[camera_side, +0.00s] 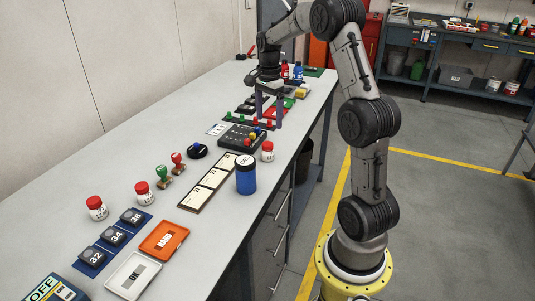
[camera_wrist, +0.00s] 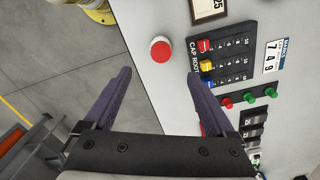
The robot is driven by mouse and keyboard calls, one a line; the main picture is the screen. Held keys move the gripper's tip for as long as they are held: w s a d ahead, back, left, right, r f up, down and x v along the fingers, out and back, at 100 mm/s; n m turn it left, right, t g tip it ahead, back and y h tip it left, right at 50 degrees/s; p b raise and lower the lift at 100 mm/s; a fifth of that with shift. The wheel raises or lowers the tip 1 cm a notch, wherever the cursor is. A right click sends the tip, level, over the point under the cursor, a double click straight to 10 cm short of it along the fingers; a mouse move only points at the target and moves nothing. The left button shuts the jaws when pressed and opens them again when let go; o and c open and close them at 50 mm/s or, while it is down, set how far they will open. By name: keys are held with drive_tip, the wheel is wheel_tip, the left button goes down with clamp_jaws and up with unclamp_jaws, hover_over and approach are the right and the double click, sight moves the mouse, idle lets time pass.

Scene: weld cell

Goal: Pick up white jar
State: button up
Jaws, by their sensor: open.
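A white jar with a red lid (camera_side: 267,150) stands upright on the workbench (camera_side: 85,170), near its right edge. In the wrist view, the jar's red lid (camera_wrist: 161,49) is seen from above, ahead of the fingertips and centred between them. My gripper (camera_side: 269,119) is open and empty over the bench, farther back than this jar. Its two purple fingers also show in the wrist view (camera_wrist: 160,76), wide apart. Two more white jars with red lids, one at the left (camera_side: 96,209) and one beside it (camera_side: 144,195), stand at the front left.
A dark cap rack (camera_side: 238,138) with coloured caps lies left of the near jar. A blue jar (camera_side: 246,178) with a white lid stands in front of it. Coloured knobs on a strip (camera_side: 250,121), red and green stamps (camera_side: 170,170) and label cards are close by. The bench edge is near the jar.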

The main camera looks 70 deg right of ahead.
sight(267, 144)
drive_tip(key=f, duration=1.1)
drive_tip(key=shift+w+a, duration=0.15)
drive_tip(key=shift+a, duration=0.05)
clamp_jaws()
